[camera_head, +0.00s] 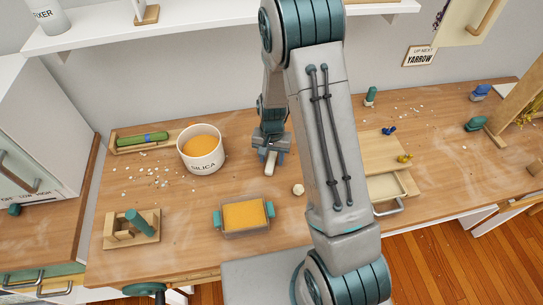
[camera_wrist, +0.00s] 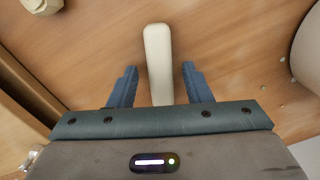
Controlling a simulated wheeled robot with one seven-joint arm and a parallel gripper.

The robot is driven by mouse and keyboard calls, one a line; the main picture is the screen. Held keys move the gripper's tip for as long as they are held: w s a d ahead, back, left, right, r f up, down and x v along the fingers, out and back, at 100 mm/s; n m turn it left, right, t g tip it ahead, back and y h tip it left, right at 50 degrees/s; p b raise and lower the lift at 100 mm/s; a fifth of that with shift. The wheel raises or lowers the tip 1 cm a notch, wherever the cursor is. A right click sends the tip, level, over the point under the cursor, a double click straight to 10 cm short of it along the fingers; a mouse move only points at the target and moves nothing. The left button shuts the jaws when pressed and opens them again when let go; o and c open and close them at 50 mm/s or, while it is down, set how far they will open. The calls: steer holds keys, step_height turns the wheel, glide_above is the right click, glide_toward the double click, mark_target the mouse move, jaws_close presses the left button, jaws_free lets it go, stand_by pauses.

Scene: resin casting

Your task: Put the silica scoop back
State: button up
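A cream, rounded bar, apparently the scoop or its handle (camera_head: 271,162), lies on the bench right of the white SILICA tub (camera_head: 203,167). I cannot make out a scoop bowl. In the wrist view the cream bar (camera_wrist: 158,50) runs up from between my fingers. My gripper (camera_head: 268,153) is pointed down at it, and in the wrist view my gripper (camera_wrist: 160,86) is open, with a small gap on each side of the bar. The tub holds orange material; its side shows at the right of the wrist view (camera_wrist: 309,50).
A clear box of orange material (camera_head: 245,215) with teal handles stands in front. A wooden stand with a teal cylinder (camera_head: 142,222) is front left. White bits (camera_head: 158,177) are scattered around.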

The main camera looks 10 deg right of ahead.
mark_target(272, 157)
steer(key=shift+r, duration=0.1)
step_height(272, 157, up, 12)
steer(key=s+d+r+n+t, duration=0.2)
steer(key=s+r, duration=0.5)
steer(key=s, duration=0.2)
steer(key=s+d+r+n+t, duration=0.1)
steer(key=s+r+n+t, duration=0.1)
steer(key=s+r, duration=0.6)
steer(key=shift+s+d+n+b, duration=0.35)
steer(key=shift+s+d+n, duration=0.05)
steer(key=shift+s, duration=0.55)
steer(key=shift+c, duration=1)
steer(key=shift+a, duration=0.1)
